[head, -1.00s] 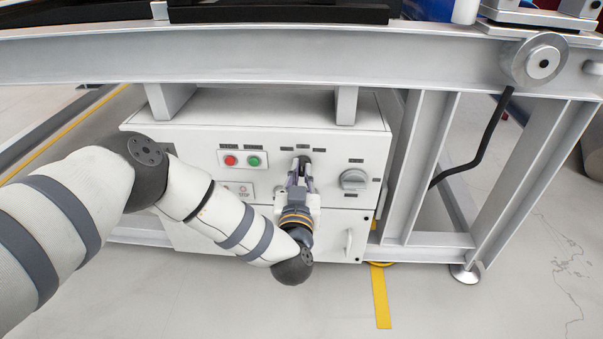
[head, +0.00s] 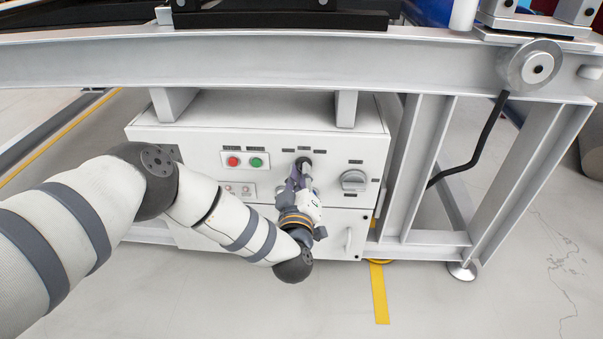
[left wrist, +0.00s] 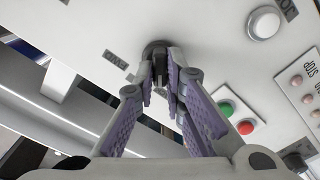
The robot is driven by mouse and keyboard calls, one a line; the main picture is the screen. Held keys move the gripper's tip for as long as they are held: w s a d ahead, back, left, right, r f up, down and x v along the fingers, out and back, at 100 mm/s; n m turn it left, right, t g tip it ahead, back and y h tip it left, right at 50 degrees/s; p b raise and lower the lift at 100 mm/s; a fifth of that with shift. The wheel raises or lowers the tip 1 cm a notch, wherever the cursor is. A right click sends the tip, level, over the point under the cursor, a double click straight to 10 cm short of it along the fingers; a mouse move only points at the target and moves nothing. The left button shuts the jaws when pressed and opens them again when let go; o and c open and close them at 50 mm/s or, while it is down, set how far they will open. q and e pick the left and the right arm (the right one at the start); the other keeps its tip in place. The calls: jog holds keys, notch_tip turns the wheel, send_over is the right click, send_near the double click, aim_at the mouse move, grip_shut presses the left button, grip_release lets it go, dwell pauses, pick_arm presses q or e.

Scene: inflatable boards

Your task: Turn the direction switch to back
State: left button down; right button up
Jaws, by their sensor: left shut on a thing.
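The direction switch, a black rotary knob (head: 304,160), is on the upper front of a white control box (head: 205,125), below a row of small labels. My left gripper (head: 301,170) reaches it from the front and covers much of it. In the left wrist view my left gripper (left wrist: 165,82) has its purple-padded fingers on either side of the black knob (left wrist: 157,48), shut on its handle. The handle's exact angle is hard to read between the fingers. My right gripper is not in view.
A red button (head: 233,161) and a green button (head: 256,162) are left of the switch. A grey rotary knob (head: 354,180) is to its right. A door handle (head: 348,239) is below. A steel frame beam (head: 270,60) runs above the box.

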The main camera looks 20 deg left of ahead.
pick_arm(q)
jog(key=shift+f+n, duration=0.1)
jog(key=shift+n, duration=0.5)
jog(key=c, duration=1.7)
grip_release()
jog(key=shift+o, duration=0.2)
jog(key=v, duration=1.2)
